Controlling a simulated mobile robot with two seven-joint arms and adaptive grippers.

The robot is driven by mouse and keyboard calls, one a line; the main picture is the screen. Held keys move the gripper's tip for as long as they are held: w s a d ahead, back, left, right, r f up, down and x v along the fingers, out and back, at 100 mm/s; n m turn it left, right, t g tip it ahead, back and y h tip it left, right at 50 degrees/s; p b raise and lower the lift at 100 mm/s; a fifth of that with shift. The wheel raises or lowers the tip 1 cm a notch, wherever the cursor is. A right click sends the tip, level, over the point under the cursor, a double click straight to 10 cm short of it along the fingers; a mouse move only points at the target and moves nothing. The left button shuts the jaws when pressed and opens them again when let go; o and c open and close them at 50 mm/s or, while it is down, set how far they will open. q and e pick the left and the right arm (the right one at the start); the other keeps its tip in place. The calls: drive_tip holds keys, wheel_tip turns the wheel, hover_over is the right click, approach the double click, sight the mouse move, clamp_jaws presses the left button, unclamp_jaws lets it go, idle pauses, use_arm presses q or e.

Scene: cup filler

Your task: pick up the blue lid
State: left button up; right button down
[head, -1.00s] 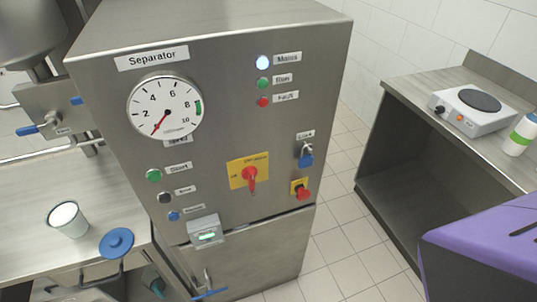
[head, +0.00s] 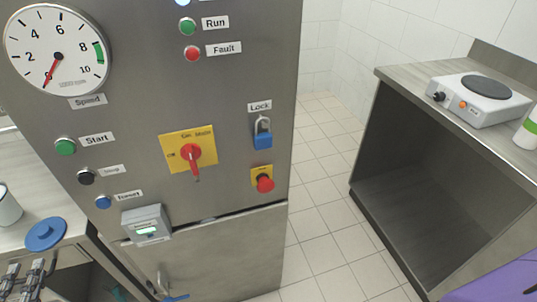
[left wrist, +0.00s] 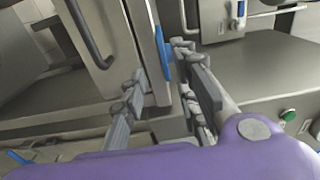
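The blue lid (head: 46,233) lies at the edge of the steel counter at the lower left of the head view, beside the separator cabinet. It is round with a small knob on top. My left gripper (head: 25,270) is just below it in the picture, its two fingers apart with nothing seen between them. In the left wrist view, the open fingers of the left gripper (left wrist: 165,85) point toward a blue edge, likely the blue lid (left wrist: 163,45) seen edge-on. I cannot tell whether a finger touches it. My right gripper is not in view.
A white cup (head: 8,206) stands on the counter left of the lid, cut by the picture edge. The separator cabinet (head: 225,240) rises close on the right, with a small box (head: 146,225) jutting out. A hot plate (head: 480,100) sits on the right-hand bench. Tiled floor between is clear.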

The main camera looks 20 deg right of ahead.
sight(48, 233)
use_arm(q)
drive_tip(key=w, duration=0.5)
drive_tip(key=shift+w+d+r, duration=0.3)
drive_tip(key=shift+w, duration=0.05)
drive_tip(key=shift+s, duration=0.1)
clamp_jaws()
